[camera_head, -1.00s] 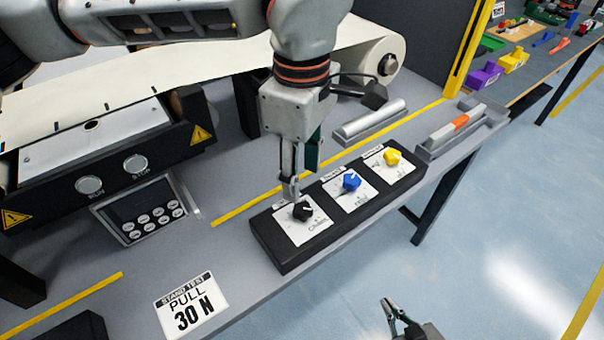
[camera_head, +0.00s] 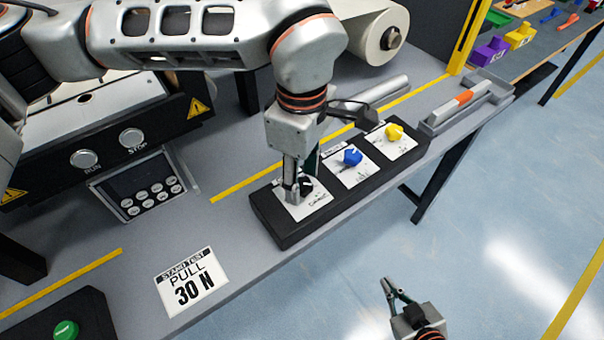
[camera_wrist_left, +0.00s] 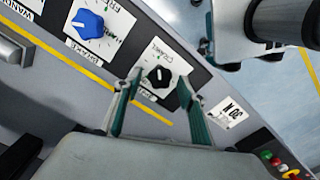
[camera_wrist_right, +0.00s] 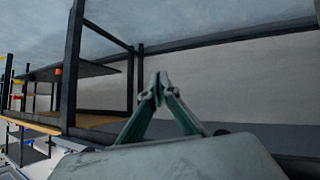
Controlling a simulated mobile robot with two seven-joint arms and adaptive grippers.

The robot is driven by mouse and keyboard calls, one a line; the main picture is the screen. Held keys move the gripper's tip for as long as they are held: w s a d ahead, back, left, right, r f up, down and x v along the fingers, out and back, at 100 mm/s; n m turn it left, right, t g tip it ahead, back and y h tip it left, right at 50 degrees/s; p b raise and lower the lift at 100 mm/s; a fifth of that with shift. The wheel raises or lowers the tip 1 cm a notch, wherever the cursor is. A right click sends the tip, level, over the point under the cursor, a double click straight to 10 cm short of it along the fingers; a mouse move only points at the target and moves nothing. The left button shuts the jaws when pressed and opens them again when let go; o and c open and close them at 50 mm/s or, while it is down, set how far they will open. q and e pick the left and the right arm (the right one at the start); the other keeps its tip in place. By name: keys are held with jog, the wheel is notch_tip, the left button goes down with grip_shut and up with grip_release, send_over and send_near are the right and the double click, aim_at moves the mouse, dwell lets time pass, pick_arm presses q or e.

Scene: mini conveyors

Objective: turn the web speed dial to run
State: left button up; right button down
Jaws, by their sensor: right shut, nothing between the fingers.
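A black panel box (camera_head: 283,232) on the bench carries a black dial (camera_head: 306,183), a blue dial (camera_head: 351,156) and a yellow dial (camera_head: 394,132), each on a white plate. My left gripper (camera_head: 298,194) is low over the black dial's plate and partly hides that dial. In the left wrist view its fingers are apart, with the black dial (camera_wrist_left: 159,77) showing between their tips and a white pointer line on the knob. My right gripper (camera_head: 393,290) is shut and empty, off the bench front; its closed tips show in the right wrist view (camera_wrist_right: 155,87).
A grey tray (camera_head: 440,128) with an orange-banded bar lies right of the panel. A PULL 30 N sign (camera_head: 191,281) lies on the bench at front left. A green button (camera_head: 65,330) is at lower left. A button display (camera_head: 146,188) stands behind.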

pick_arm(q)
jog(key=c, duration=0.9)
